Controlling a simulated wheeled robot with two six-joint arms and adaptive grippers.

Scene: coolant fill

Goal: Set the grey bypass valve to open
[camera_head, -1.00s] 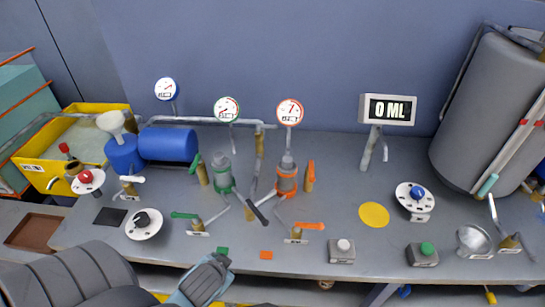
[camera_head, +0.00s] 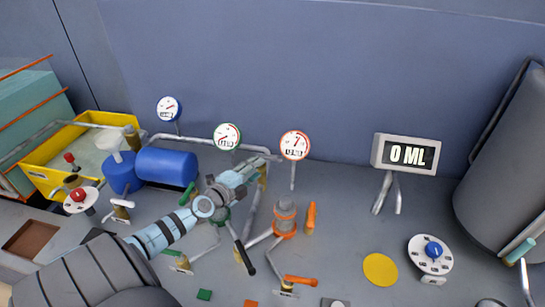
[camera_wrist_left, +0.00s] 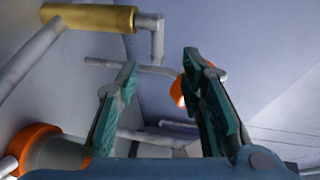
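A brass valve body (camera_wrist_left: 90,18) with a grey stem shows at the upper left of the left wrist view; I take it for the grey bypass valve. A thin grey bar (camera_wrist_left: 130,68) crosses behind the fingertips. Whether it is the valve's lever is unclear. In the head view the brass piece (camera_head: 263,177) is mostly hidden by my gripper. My left gripper (camera_head: 262,163) reaches over the green pump to this spot beside the pipe. In the wrist view its teal fingers (camera_wrist_left: 160,60) are apart, with nothing held. My right gripper is out of view.
The orange pump (camera_head: 285,218) and orange upright handle (camera_head: 311,216) stand just right of my gripper. Gauges (camera_head: 295,145) rise behind. A blue tank (camera_head: 166,167) is left. The display (camera_head: 408,155) reads 0 ML.

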